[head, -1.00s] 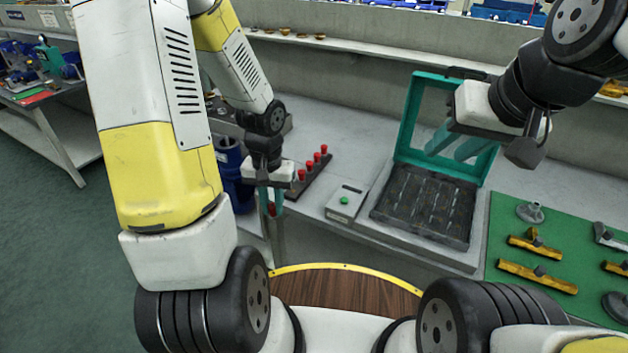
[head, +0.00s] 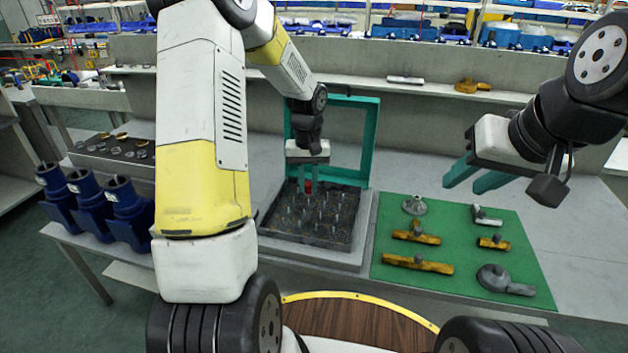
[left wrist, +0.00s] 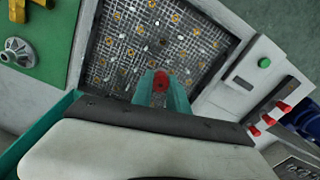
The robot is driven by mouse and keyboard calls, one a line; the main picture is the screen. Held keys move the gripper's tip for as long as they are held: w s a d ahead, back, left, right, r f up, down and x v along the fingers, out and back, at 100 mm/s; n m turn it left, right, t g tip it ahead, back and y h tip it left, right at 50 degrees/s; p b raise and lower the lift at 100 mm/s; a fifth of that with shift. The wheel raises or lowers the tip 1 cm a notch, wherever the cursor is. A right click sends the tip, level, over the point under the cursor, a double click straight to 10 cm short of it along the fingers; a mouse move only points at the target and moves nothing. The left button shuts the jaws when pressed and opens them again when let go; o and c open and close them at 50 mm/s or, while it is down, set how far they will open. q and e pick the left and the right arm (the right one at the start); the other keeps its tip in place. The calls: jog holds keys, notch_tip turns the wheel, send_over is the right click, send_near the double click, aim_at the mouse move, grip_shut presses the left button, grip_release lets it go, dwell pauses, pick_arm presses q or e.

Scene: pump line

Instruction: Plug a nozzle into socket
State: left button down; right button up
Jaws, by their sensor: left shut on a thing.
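My left gripper (head: 308,186) is shut on a red-ended piece (head: 308,187), which I take as the nozzle. It is over the dark square tray (head: 266,232) of the case with the raised teal lid frame (head: 371,140). Several small upright pegs stand in the tray; I cannot tell which spot is the socket. In the left wrist view the red end (left wrist: 160,81) shows between the teal fingers, with the mesh bed beyond. I cannot tell whether the piece touches the bed. My right gripper (head: 476,176) is open and empty, above the counter at the right.
A green mat (head: 466,250) with yellow and grey parts lies right of the case. Several blue pump bodies (head: 90,205) stand at the left. The left wrist view shows a green-button box (left wrist: 250,72) and a rack of red-topped pieces (left wrist: 267,117). The counter behind the mat is clear.

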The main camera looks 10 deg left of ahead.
aim_at(315, 212)
pick_arm(q)
jog(key=shift+w+d+f, duration=0.15)
jog(key=shift+d+f, duration=0.1)
jog(key=shift+f, duration=0.8)
jog(key=shift+w+d+f, duration=0.1)
jog(key=shift+d+f, duration=0.2)
jog(key=shift+f, duration=0.75)
jog(key=shift+w+d+f, duration=0.15)
jog(key=shift+d+f, duration=0.1)
jog(key=shift+f, duration=0.8)
jog(key=shift+f, duration=0.3)
jog(key=c, duration=1.2)
grip_release()
jog(key=shift+r, duration=3)
